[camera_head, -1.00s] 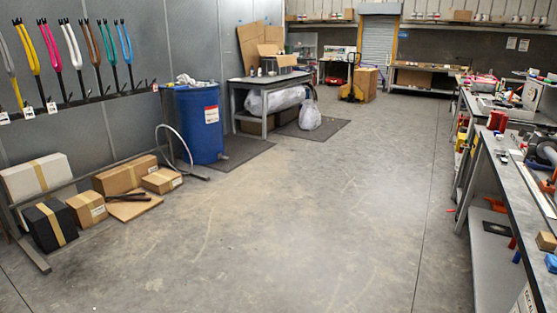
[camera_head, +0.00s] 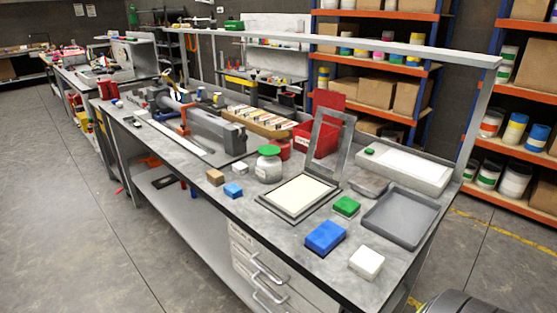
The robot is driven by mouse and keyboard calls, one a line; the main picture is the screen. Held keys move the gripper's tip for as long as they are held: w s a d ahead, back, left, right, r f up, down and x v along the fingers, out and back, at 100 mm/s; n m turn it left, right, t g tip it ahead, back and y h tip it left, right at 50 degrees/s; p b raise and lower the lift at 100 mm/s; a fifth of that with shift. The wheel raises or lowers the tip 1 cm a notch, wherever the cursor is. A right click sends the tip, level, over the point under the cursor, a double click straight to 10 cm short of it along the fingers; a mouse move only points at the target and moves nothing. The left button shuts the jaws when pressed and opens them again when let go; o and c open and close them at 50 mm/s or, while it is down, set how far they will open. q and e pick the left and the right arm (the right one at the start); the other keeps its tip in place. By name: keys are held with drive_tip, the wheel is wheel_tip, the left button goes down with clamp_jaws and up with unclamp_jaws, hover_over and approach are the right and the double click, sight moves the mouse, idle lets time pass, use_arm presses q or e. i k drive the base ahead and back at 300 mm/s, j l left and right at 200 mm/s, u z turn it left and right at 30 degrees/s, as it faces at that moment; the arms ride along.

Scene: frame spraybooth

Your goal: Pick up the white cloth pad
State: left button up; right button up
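A small white block-shaped pad (camera_head: 366,262) lies on the grey workbench (camera_head: 262,222) near its front right corner. It looks like the white cloth pad, though its texture is too small to tell. It sits apart from a blue block (camera_head: 325,237) to its left and a grey tray (camera_head: 400,216) behind it. A flat cream-white panel (camera_head: 300,194) in a grey frame lies further left on the bench. Neither of my grippers is in view.
A green block (camera_head: 346,206), a green-lidded jar (camera_head: 269,164), a small blue block (camera_head: 233,190) and a tan block (camera_head: 215,177) stand on the bench. A clamp tool (camera_head: 210,128) lies further left. An overhead rail (camera_head: 340,46) spans the bench. The floor at left is clear.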

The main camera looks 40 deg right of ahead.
sight(239, 168)
drive_tip(key=i+j+z, duration=0.1)
drive_tip(key=z, duration=0.35)
drive_tip(key=i+j+z, duration=0.25)
drive_tip(key=z, duration=0.2)
drive_tip(key=i+j+z, duration=0.2)
drive_tip(key=z, duration=0.25)
drive_tip(key=i+j+z, duration=0.1)
drive_tip(key=j+z, duration=0.2)
drive_tip(key=z, duration=0.2)
